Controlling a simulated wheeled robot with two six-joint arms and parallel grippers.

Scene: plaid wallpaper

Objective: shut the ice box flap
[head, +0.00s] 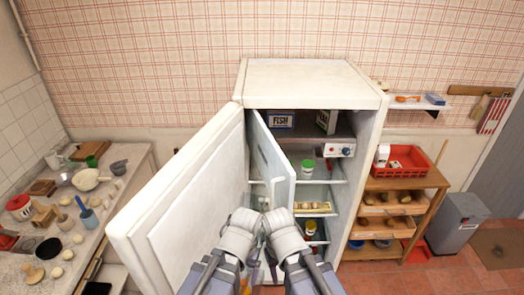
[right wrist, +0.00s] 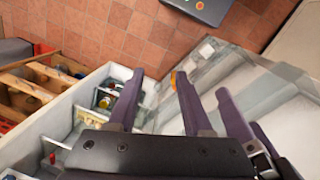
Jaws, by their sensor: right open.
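The white fridge (head: 315,85) stands against the wall with its big outer door (head: 180,190) swung open to the left. The ice box flap (head: 270,158), a pale inner panel, stands open at the left of the top compartment, sticking out towards me. Behind it, a blue-and-white FISH box (head: 281,120) sits in the compartment. My right gripper (head: 273,210) is open, close to the flap's lower front edge; contact cannot be told. Its dark fingers show in the right wrist view (right wrist: 160,95). My left gripper (head: 254,212) is beside it, its fingers mostly hidden.
Fridge shelves hold a green-lidded jar (head: 307,167) and a carton of eggs (head: 311,207). A wooden rack (head: 402,182) with a red crate (head: 404,160) stands right of the fridge. A cluttered counter (head: 105,205) is at left. Red floor tiles are open at lower right.

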